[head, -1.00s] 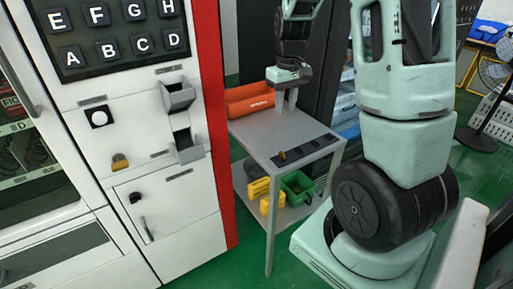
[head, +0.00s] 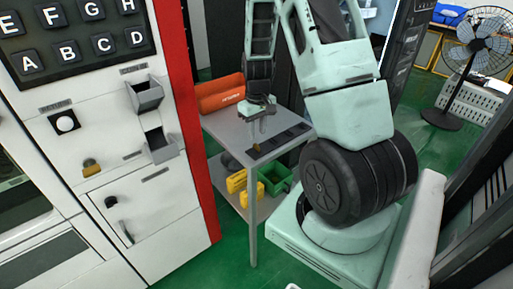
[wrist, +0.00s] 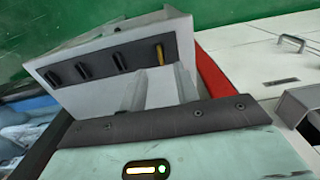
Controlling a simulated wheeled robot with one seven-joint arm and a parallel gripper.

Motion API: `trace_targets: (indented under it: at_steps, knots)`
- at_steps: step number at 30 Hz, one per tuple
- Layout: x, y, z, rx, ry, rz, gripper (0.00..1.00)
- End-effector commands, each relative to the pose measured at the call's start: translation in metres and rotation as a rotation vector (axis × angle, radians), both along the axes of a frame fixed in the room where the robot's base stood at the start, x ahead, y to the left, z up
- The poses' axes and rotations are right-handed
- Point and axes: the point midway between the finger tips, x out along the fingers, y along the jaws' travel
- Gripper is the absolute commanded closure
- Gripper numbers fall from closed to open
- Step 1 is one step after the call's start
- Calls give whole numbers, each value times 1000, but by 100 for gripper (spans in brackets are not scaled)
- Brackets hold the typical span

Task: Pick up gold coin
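The gold coin (head: 257,148) stands on edge at the near end of a row of slots on the grey table (head: 225,127). In the wrist view the coin (wrist: 160,54) shows as a thin gold strip in the rightmost slot. My gripper (head: 260,136) is over the table, just above and behind the coin. In the wrist view its two fingers (wrist: 160,75) are apart with nothing between them, and the coin lies just beyond their tips. I cannot tell the exact height of the tips above the table.
Dark coins or inserts (wrist: 100,67) fill the other slots beside the gold coin. An orange box (head: 220,93) lies at the table's back. A white vending machine (head: 160,215) with a red edge stands close on the left. Yellow and green bins (head: 277,179) sit on the lower shelf.

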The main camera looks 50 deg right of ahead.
Motion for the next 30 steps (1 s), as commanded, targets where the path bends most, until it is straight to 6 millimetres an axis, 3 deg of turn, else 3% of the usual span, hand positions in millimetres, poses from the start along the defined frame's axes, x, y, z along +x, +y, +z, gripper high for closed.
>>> trace_targets:
  at_steps: [9, 19, 23, 30]
  knots:
    - [1, 1, -41, 3, 3, -1, 69]
    - [2, 1, -49, 0, 1, -1, 69]
    - [2, 1, -49, 1, 1, -1, 100]
    - [2, 1, -48, 1, 1, 0, 100]
